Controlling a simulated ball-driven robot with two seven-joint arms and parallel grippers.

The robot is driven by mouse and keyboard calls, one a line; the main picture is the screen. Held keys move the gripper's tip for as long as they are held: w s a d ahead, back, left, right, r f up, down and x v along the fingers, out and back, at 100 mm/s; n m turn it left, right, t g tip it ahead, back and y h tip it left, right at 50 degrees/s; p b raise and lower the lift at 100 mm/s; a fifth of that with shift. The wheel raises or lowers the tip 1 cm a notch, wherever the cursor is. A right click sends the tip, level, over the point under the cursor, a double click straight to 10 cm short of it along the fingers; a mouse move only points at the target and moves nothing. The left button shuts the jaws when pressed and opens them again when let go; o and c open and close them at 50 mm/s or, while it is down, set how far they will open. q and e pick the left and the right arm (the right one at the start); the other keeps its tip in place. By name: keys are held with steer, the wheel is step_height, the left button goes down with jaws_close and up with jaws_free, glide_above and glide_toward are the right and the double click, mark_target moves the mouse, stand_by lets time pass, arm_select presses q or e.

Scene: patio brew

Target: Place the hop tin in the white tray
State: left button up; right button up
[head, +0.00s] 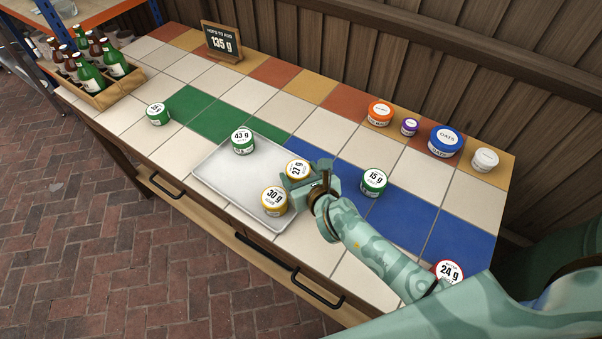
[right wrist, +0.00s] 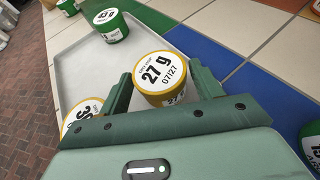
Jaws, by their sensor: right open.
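The white tray (head: 222,178) lies on the tiled counter. A yellow tin marked 27 g (right wrist: 162,75) stands at the tray's right side; it also shows in the head view (head: 297,170). My right gripper (head: 306,174) is open, with its fingers on either side of this tin in the right wrist view (right wrist: 150,92). Whether the fingers touch it I cannot tell. A yellow 30 g tin (head: 274,201) and a green 43 g tin (head: 243,141) also stand in the tray. My left gripper is not in view.
A green 15 g tin (head: 374,183) stands on blue tiles, a red 24 g tin (head: 449,271) at the lower right, and another green tin (head: 158,114) at left. Ingredient tubs, including a blue one (head: 445,142), line the back. A bottle crate (head: 103,92) and a 135 g sign (head: 222,42) stand farther left.

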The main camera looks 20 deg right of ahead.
steer(key=p+v, duration=0.2)
steer(key=v, duration=0.9)
steer(key=shift+s+r+p, duration=0.15)
steer(key=shift+p, duration=0.2)
steer(key=shift+s+r, duration=0.1)
steer(key=shift+s, duration=0.25)
